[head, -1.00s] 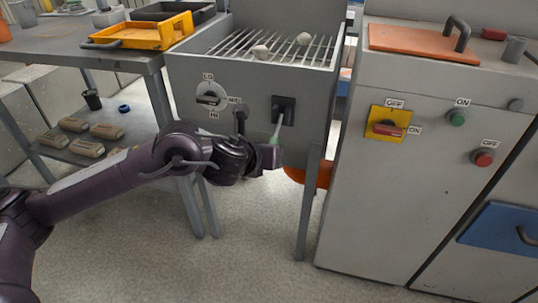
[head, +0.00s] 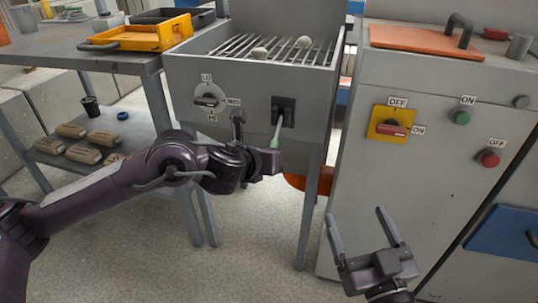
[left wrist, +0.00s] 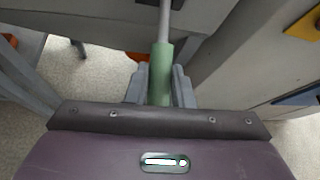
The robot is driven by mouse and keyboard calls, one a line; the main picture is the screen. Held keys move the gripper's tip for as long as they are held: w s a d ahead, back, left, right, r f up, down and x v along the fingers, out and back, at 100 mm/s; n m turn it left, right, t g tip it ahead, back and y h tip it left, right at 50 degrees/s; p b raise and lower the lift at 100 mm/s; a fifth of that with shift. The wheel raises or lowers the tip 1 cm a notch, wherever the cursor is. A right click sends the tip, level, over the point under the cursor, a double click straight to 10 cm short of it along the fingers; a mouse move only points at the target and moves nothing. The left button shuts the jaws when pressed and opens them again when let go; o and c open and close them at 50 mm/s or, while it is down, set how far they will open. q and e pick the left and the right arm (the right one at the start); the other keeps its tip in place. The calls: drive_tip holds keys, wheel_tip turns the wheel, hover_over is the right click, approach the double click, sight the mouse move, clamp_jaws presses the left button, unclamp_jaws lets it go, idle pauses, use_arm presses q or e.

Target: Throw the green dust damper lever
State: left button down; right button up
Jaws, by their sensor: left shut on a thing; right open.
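The dust damper lever (head: 276,135) has a grey shaft with a green grip and hangs down from a black slotted plate (head: 284,108) on the front of the grey grated bin. My left gripper (head: 270,158) is at the lower end of the lever. In the left wrist view the green grip (left wrist: 161,70) stands between the two fingers of my left gripper (left wrist: 160,85), which is shut on it. My right gripper (head: 362,232) is open and empty, low in front of the grey cabinet.
A rotary dial (head: 209,97) with LO, MID and HI marks is left of the lever. The grey cabinet (head: 440,180) at right carries a red switch on a yellow plate (head: 391,125), a green button (head: 461,117) and a red button (head: 489,158). A workbench (head: 90,55) stands at left.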

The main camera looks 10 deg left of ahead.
use_arm(q)
drive_tip(key=shift+f, duration=0.2)
use_arm(e)
drive_tip(key=shift+r, duration=0.1)
use_arm(q)
drive_tip(key=c, duration=1.3)
unclamp_jaws()
drive_tip(key=shift+o, duration=0.2)
drive_tip(key=shift+r, duration=0.1)
drive_tip(key=shift+s+r, duration=0.15)
drive_tip(key=p+v, duration=0.2)
drive_tip(key=v, duration=0.5)
drive_tip(key=shift+s+p, duration=0.2)
drive_tip(key=shift+p, duration=0.2)
use_arm(e)
drive_tip(key=s+f+g+h, duration=0.1)
drive_tip(key=s+f+g, duration=0.1)
drive_tip(key=f, duration=0.4)
drive_tip(key=s+f+g+h, duration=0.1)
drive_tip(key=s+f+g, duration=0.2)
drive_tip(key=f, duration=0.4)
drive_tip(key=s+d+f+g+h, duration=0.1)
drive_tip(key=s+f+g, duration=0.2)
drive_tip(key=f+g, duration=0.2)
drive_tip(key=shift+f+h, duration=0.3)
drive_tip(key=shift+f, duration=0.5)
